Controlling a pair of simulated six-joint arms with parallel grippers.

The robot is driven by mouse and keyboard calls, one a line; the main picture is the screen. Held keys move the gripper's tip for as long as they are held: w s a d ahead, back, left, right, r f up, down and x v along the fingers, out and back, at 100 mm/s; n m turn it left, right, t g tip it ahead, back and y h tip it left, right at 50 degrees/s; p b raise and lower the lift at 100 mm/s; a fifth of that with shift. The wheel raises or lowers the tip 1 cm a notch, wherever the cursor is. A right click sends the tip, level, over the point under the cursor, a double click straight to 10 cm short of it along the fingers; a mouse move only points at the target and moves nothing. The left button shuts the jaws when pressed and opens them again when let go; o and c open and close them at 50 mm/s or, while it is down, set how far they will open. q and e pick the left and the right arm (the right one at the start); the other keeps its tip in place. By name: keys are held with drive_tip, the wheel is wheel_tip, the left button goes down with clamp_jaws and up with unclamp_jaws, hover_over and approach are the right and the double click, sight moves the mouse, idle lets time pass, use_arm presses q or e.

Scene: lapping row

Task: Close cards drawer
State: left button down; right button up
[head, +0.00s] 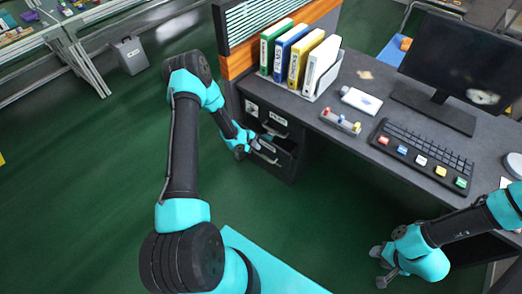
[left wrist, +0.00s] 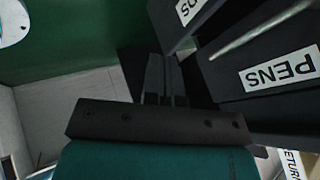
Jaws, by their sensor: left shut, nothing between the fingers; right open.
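The drawer unit under the desk has a lower drawer (head: 283,156) standing pulled out, with dark space showing inside it. In the left wrist view a partly cut-off, upside-down label ending in "DS" marks a drawer front (left wrist: 178,32), likely the cards drawer. The drawer labelled PENS (left wrist: 229,82) is beside it. My left gripper (head: 257,145) is shut and empty close to the pulled-out drawer's front; its fingers also show in the left wrist view (left wrist: 162,62). I cannot tell whether they touch it. My right gripper (head: 379,268) is open and empty, low at the right.
The desk top (head: 340,85) above the drawers carries several binders (head: 300,55), a small tray (head: 341,121), a keyboard (head: 425,150) and a monitor (head: 465,65). The green floor (head: 320,215) in front is clear.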

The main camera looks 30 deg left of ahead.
use_arm(q)
drive_tip(key=shift+v, duration=0.8)
drive_tip(key=a+m+t+y, duration=0.1)
drive_tip(key=a+t+y, duration=0.3)
drive_tip(key=a, duration=1.6)
drive_tip(key=shift+s+a+f, duration=0.3)
drive_tip(key=shift+s+f, duration=0.15)
